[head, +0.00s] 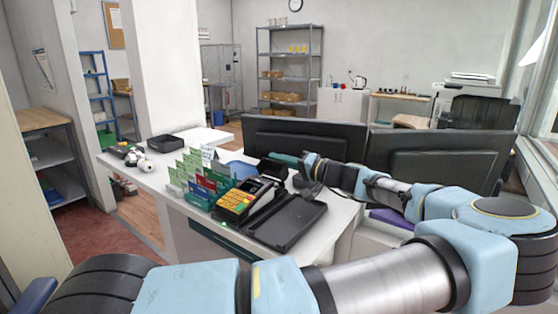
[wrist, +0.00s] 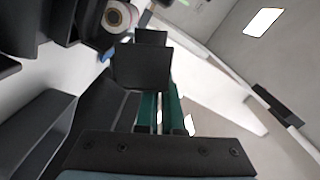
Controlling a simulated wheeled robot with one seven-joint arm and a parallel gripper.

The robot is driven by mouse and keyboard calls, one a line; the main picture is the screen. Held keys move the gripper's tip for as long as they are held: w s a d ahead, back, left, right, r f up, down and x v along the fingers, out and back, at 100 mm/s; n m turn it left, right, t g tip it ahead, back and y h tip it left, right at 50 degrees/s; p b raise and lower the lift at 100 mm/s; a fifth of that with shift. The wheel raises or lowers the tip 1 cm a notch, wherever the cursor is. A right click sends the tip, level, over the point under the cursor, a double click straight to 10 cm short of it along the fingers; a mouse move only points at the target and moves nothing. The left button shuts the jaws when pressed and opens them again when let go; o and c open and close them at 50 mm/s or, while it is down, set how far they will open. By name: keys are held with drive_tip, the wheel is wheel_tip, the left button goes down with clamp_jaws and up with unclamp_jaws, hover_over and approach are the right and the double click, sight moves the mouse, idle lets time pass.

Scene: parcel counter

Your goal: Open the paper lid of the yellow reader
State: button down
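The yellow reader (head: 236,203) stands on the white counter, left of the black tray. Its keypad faces up, and a dark part lies at its far end. I cannot make out whether its paper lid is open or shut. My gripper (head: 282,160), with teal and black parts, is above the counter, behind and to the right of the reader and apart from it. Its dark fingers (wrist: 143,62) also show in the wrist view. They overlap there, so the gap between them is hidden. I see nothing held. The reader is not clear in the wrist view.
A card rack (head: 196,178) with green, red and blue cards stands close left of the reader. The black tray (head: 288,222) lies to its right. Two monitors (head: 300,138) stand behind my arm. White paper rolls (head: 148,166) and a black box (head: 167,144) are at the far left.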

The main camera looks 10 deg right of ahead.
drive_tip(key=shift+w+d+f+m+b, duration=0.2)
drive_tip(key=shift+m+b, duration=0.05)
drive_tip(key=shift+m, duration=0.25)
drive_tip(key=shift+w+d+f+m+b, duration=0.15)
drive_tip(key=shift+w+m+b, duration=0.1)
drive_tip(key=shift+m, duration=0.25)
drive_tip(key=shift+w+d+f+m+b, duration=0.2)
drive_tip(key=shift+d+m+b, duration=0.1)
drive_tip(key=shift+b, duration=0.35)
drive_tip(key=c, duration=1)
unclamp_jaws()
drive_tip(key=shift+r, duration=0.1)
drive_tip(key=shift+c, duration=0.2)
